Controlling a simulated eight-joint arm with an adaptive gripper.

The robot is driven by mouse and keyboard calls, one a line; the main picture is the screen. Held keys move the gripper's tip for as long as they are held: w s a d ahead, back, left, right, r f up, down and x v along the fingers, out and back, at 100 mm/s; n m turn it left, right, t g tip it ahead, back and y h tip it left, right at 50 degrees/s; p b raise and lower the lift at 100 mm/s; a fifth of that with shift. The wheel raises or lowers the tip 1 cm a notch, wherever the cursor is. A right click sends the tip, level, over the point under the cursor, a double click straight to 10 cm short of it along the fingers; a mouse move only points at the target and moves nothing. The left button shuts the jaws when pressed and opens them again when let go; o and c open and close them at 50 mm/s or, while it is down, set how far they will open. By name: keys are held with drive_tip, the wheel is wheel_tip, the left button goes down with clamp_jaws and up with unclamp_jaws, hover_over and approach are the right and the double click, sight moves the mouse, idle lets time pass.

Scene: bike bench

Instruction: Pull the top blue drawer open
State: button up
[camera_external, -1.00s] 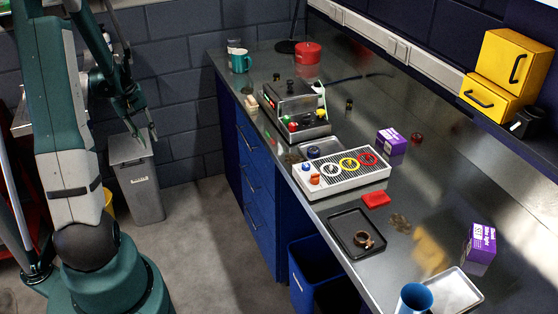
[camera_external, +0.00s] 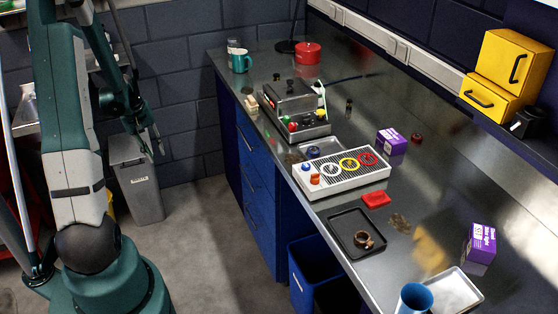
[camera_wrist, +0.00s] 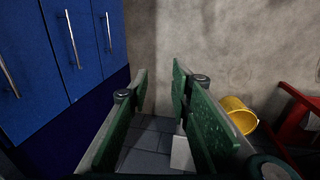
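The blue drawer unit (camera_external: 258,190) stands under the bench, its drawer fronts flush and closed. The top blue drawer (camera_external: 249,148) is just below the bench top and has a silver bar handle. In the wrist view, blue fronts with silver handles fill the upper left; the nearest, leftmost one (camera_wrist: 30,95) appears to be the top drawer. My gripper (camera_external: 154,149) hangs left of the drawers, clear of them, over the floor near the grey bin. In the wrist view, its green fingers (camera_wrist: 158,72) are apart with nothing between them. No handle is touched.
The grey bin (camera_external: 137,185) stands against the brick wall below my gripper. A yellow bucket (camera_wrist: 238,115) and a red object (camera_wrist: 300,115) are at the right in the wrist view. Clear floor (camera_external: 205,235) lies between my arm and the drawers. A blue bin (camera_external: 315,270) stands right of them.

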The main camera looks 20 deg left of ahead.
drive_tip(key=shift+c, duration=0.5)
clamp_jaws()
drive_tip(key=shift+o, duration=0.5)
unclamp_jaws()
drive_tip(key=shift+r, duration=0.15)
wheel_tip(320, 180, up, 12)
drive_tip(key=s+a, duration=0.1)
drive_tip(key=shift+s+a+f, duration=0.25)
drive_tip(key=shift+s+a, duration=0.05)
drive_tip(key=shift+a, duration=0.05)
drive_tip(key=c, duration=0.3)
